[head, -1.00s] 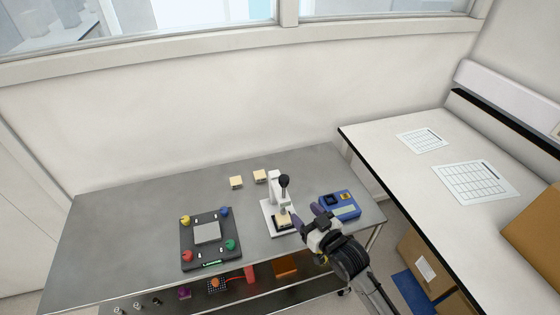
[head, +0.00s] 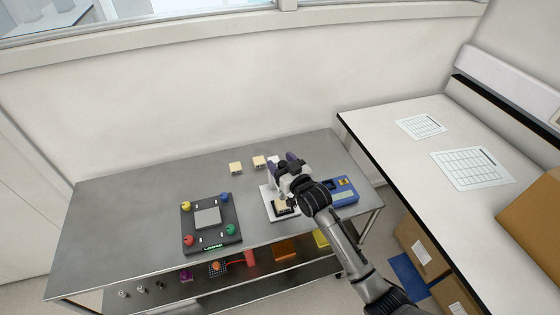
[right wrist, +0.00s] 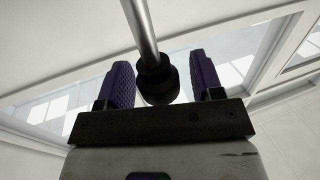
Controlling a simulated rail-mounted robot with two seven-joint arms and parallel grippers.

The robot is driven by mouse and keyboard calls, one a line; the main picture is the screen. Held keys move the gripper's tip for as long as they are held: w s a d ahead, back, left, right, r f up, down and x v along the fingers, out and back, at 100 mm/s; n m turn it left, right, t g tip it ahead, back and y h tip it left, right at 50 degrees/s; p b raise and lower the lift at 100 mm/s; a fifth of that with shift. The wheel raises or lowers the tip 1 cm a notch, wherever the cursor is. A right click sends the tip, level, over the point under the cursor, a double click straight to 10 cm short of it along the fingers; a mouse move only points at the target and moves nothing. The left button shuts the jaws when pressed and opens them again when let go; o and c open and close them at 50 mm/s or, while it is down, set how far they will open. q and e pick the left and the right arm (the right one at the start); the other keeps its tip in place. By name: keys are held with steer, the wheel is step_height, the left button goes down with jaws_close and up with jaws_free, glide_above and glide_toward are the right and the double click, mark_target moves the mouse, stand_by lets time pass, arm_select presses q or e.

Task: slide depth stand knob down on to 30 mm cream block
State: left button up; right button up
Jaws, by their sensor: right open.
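The depth stand (head: 267,207) has a white base on the right part of the steel table. A cream block (head: 281,204) sits on the base, partly covered by my right arm. My right gripper (head: 284,163) is open at the top of the stand and hides its column and knob in the head view. In the right wrist view, the dark knob (right wrist: 156,84) on a metal rod (right wrist: 141,30) shows between the two purple fingers of the right gripper (right wrist: 162,78). There are gaps on both sides, so the fingers appear apart from the knob. My left gripper is not in view.
A dark board with coloured knobs (head: 216,241) lies to the left. The table's left part is clear. Several items lie on the shelf below.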

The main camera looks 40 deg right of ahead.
steer(key=shift+w, duration=0.4)
jaws_close()
stand_by(0.4)
